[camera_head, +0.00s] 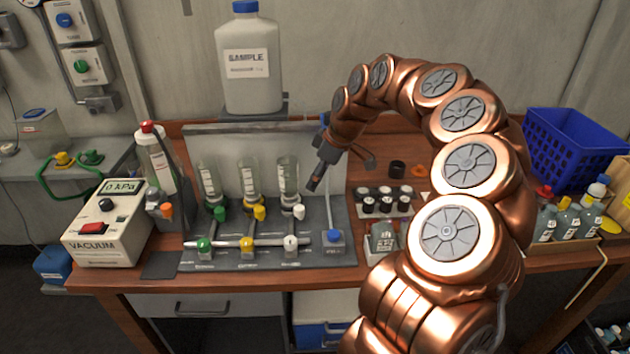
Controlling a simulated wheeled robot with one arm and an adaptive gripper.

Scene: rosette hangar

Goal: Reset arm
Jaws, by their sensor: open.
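My copper-coloured arm rises at the right of the head view and curls over to the left. My gripper (340,168) hangs at its end above the right part of the grey rack board, just right of the rightmost glass funnel (288,176). Its dark fingers are spread apart, with nothing seen between them. My arm hides part of the bench and the back wall behind it.
A vacuum box (105,228) reading 0 kPa stands at the bench's left. A white sample jug (249,60) stands behind the rack. Small vials (385,201) sit right of the rack. A blue basket (575,148) and several bottles (563,222) stand at the far right.

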